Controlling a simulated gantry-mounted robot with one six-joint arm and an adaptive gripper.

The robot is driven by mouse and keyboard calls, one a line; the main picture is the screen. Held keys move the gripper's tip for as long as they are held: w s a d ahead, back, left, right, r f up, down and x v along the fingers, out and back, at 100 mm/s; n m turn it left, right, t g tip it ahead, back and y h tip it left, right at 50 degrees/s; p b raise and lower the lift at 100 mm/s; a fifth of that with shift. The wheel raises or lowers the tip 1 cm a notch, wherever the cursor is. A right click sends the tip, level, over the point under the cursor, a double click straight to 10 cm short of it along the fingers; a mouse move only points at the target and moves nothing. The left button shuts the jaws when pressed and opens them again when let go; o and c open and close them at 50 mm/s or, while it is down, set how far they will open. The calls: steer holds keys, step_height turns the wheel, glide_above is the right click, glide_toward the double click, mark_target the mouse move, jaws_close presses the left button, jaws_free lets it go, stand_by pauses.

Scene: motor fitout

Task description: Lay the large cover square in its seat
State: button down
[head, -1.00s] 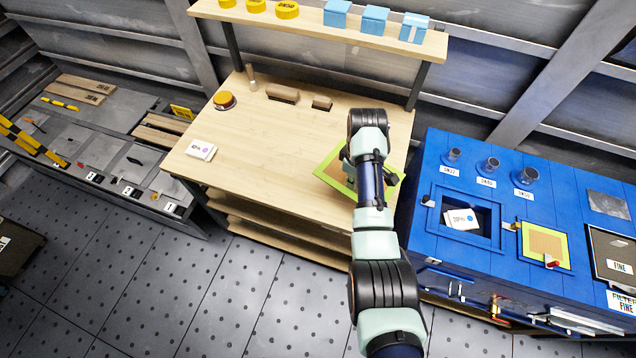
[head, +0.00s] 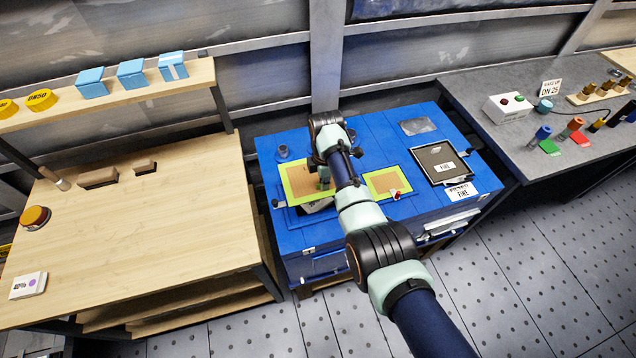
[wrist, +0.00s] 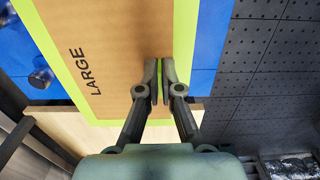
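The large cover (head: 299,187) is a tan panel with a lime border. My gripper (wrist: 160,85) is shut on it, and the word LARGE shows on its face (wrist: 112,55) in the wrist view. In the head view the cover hangs over the left opening of the blue bench, and my wrist hides its right part. The seat's blue rim (head: 290,221) shows below the cover. I cannot tell the gap between cover and seat.
A smaller lime-bordered cover (head: 382,183) with a red catch lies just right of the seat. A dark FINE panel (head: 438,157) is farther right. The wooden table (head: 150,220) stands left. A grey counter (head: 500,100) holds parts at right.

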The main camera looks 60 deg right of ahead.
mark_target(323, 192)
steer(key=shift+f+b, duration=2.45)
steer(key=shift+f, duration=0.1)
steer(key=shift+r, duration=0.1)
steer(key=shift+f+b, duration=1)
steer(key=shift+f, duration=0.8)
steer(key=shift+f+b, duration=0.9)
steer(key=shift+f, duration=0.2)
steer(key=shift+f+b, duration=0.35)
steer(key=shift+f, duration=0.3)
